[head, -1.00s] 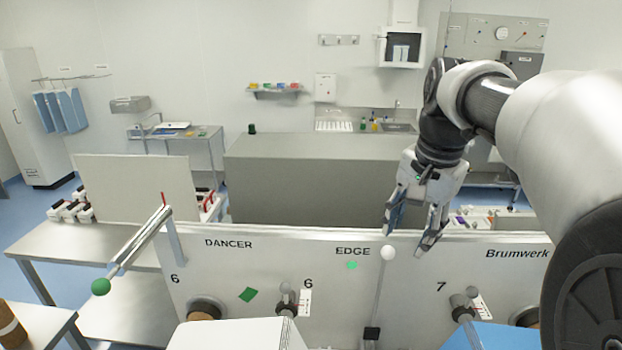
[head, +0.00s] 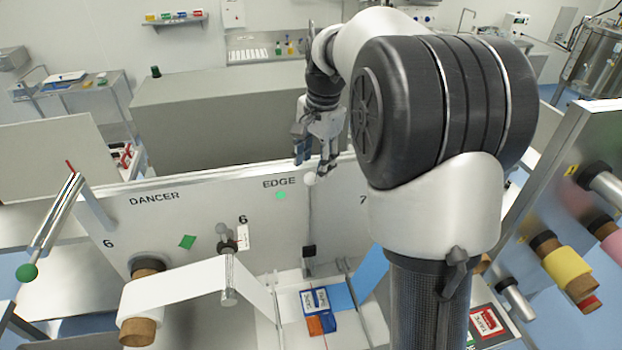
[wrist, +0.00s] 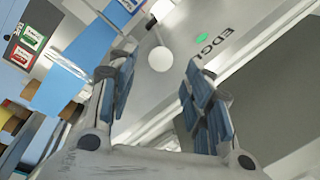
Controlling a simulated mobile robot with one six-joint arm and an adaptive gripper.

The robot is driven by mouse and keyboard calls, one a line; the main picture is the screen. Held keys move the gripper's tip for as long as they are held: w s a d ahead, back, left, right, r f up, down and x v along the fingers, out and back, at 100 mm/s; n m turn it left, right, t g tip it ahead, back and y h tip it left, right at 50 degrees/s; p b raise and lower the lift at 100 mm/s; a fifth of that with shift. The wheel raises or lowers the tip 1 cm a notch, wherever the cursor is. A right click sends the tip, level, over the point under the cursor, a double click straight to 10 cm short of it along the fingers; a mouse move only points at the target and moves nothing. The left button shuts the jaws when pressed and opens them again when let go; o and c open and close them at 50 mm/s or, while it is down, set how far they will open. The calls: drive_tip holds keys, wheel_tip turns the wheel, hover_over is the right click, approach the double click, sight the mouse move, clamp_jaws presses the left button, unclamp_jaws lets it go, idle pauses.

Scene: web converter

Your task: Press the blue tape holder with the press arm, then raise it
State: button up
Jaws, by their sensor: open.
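My gripper (head: 312,170) is open at the panel's upper edge, beside the white ball knob (head: 310,178). In the wrist view the knob (wrist: 160,59) shows between the spread fingers (wrist: 160,95), apart from both. A thin upright rod (head: 310,215), which looks like the press arm, runs from the knob down to a black block (head: 309,251). Below it, on the white splice bed, lies a blue and orange holder (head: 329,321) with white labels, apparently the blue tape holder. The rod stands up, clear of the holder.
A white web (head: 180,285) runs from a roll at left, and a blue web (head: 368,272) lies right of the bed. A green-ball lever (head: 27,273) juts out at left. Yellow rolls (head: 567,262) and a red tape card (head: 488,322) are at right.

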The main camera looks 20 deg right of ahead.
sight(312, 173)
drive_tip(key=f, duration=0.5)
drive_tip(key=shift+w+a+f, duration=0.15)
drive_tip(key=shift+w+f, duration=0.2)
drive_tip(key=shift+c, duration=0.3)
clamp_jaws()
